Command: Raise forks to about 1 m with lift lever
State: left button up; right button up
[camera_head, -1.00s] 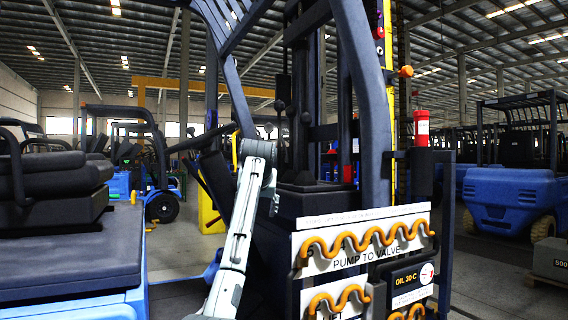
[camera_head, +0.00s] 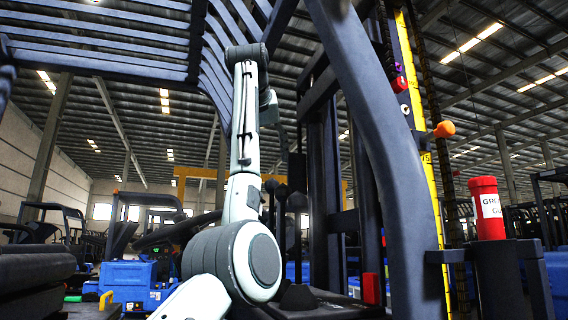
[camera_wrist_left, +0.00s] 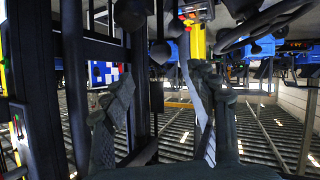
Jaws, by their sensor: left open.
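My left arm rises in the middle of the head view, and its gripper (camera_wrist_left: 157,105) shows best in the left wrist view, open with nothing between its fingers. The wrist view is upside down. In it a dark lever with a round knob (camera_wrist_left: 160,53) hangs between and beyond the fingertips, apart from them as far as I can tell. Another dark knob (camera_wrist_left: 130,14) is nearby. In the head view small dark lever knobs (camera_head: 271,187) stand just right of my arm. The dark mast (camera_head: 325,190) stands behind them. The forks and right gripper are not visible.
A thick dark frame post (camera_head: 385,150) and overhead guard bars (camera_head: 100,50) surround my arm. A yellow scale strip (camera_head: 424,170) with an orange knob (camera_head: 444,129) runs along the mast. A red cylinder (camera_head: 487,208) stands at right. Blue trucks (camera_head: 130,282) are behind.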

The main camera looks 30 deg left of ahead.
aim_at(271, 180)
pick_arm(q)
jog(key=p+x, duration=0.1)
jog(key=x, duration=0.5)
jog(key=shift+w+a, duration=0.15)
jog(key=shift+a, duration=0.05)
jog(key=x, duration=0.3)
jog(key=shift+w+a+f, duration=0.1)
jog(key=shift+w+a, duration=0.05)
jog(key=shift+w, duration=0.1)
jog(key=shift+w+a+f, duration=0.15)
jog(key=shift+w+f, duration=0.05)
jog(key=shift+w, duration=0.35)
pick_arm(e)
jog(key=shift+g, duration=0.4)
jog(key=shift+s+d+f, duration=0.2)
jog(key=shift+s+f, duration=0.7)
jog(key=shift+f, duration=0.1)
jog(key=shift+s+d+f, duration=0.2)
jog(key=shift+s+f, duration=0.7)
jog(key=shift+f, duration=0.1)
pick_arm(q)
jog(key=shift+c, duration=0.5)
jog(key=c, duration=0.9)
jog(key=shift+o, duration=0.2)
